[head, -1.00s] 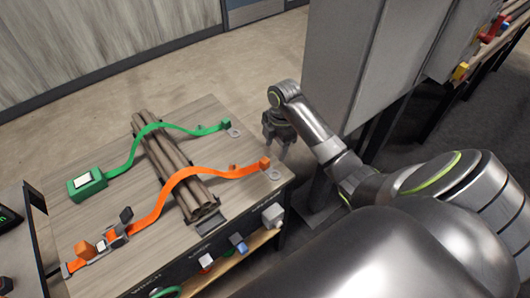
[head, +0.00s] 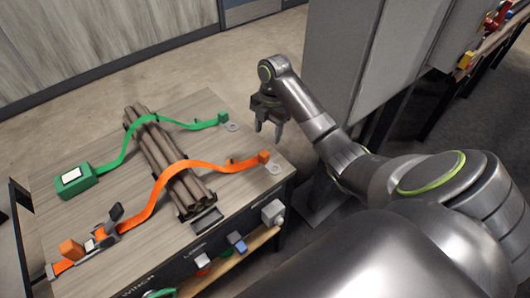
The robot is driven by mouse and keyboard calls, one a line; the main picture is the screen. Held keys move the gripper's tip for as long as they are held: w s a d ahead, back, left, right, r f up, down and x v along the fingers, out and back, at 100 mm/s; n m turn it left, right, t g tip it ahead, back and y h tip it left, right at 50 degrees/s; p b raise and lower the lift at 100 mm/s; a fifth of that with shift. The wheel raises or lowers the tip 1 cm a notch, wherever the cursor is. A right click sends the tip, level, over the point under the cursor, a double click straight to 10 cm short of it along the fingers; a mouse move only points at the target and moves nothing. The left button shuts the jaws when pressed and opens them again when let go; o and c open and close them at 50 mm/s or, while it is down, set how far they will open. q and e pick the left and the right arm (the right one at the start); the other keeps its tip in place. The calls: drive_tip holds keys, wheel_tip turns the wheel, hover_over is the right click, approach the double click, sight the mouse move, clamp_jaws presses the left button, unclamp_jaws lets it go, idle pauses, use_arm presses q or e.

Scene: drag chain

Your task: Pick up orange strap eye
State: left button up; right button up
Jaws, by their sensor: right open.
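The orange strap (head: 154,194) runs over a bundle of brown pipes on the table, from a ratchet at the lower left to an orange end block (head: 263,157) at the right. My left gripper is not in view.
A green strap (head: 190,126) with its own eye (head: 232,127) lies behind the orange one, near my right gripper. The pipe bundle (head: 160,155) stands mid-table. A grey cabinet (head: 360,60) rises right of the table.

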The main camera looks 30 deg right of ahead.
sight(264, 153)
drive_tip(key=f+b, duration=0.2)
drive_tip(key=f, duration=0.1)
drive_tip(key=f+b, duration=0.1)
drive_tip(key=f, duration=0.1)
drive_tip(key=shift+a+f+b, duration=0.2)
drive_tip(key=shift+a+b, duration=0.15)
drive_tip(key=shift+a+f+p, duration=0.25)
drive_tip(key=shift+f, duration=1.05)
drive_tip(key=shift+a+f+p, duration=0.2)
drive_tip(key=shift+f+p, duration=0.05)
drive_tip(key=shift+f, duration=1)
drive_tip(key=c, duration=1.1)
